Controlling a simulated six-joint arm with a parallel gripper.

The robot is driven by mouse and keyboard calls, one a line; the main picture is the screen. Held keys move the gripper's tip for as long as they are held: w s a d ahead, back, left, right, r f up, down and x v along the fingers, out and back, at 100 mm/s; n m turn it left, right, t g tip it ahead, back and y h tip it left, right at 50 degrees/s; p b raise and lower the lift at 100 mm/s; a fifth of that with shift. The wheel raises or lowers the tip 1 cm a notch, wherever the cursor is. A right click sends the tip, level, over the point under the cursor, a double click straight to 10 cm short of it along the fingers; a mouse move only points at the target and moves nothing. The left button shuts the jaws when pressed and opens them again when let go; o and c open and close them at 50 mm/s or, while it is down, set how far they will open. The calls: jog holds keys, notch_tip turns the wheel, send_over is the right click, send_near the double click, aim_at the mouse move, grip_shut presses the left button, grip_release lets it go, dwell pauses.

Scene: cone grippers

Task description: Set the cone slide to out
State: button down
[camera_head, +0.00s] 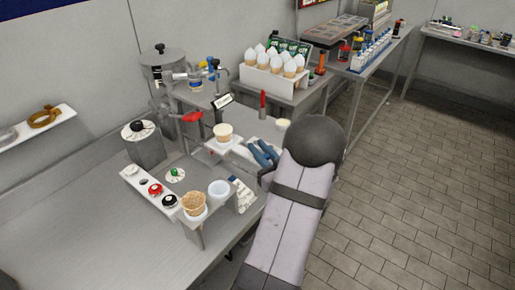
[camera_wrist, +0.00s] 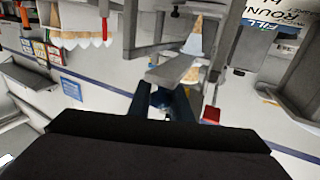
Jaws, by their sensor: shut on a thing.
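The cone slide (camera_head: 236,148) is a pale grey plate beside the workbench, with a tan cone in a white holder (camera_head: 223,133) at its left end. My gripper (camera_head: 262,154), with blue fingers, is at the right end of this plate. In the wrist view the fingers (camera_wrist: 162,94) are shut at the end of a grey bar (camera_wrist: 172,70), which looks like the slide. The exact grip point is mostly hidden between the fingers.
A white stand (camera_head: 188,224) with a filled brown cone (camera_head: 194,203) and a white cup (camera_head: 219,190) is at front. A red-topped post (camera_head: 263,105) rises behind my gripper. A rack of cones (camera_head: 273,65) stands further back. The floor at right is clear.

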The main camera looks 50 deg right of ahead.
jog(key=s, duration=1)
jog(key=shift+s, duration=0.1)
jog(key=c, duration=2)
grip_release()
jog(key=shift+f, duration=0.1)
jog(key=o, duration=0.4)
jog(key=shift+s, duration=0.2)
jog(key=shift+c, duration=0.2)
jog(key=shift+w, duration=0.15)
jog(key=b+v, duration=0.2)
jog(key=v, duration=0.5)
jog(key=shift+s, duration=0.2)
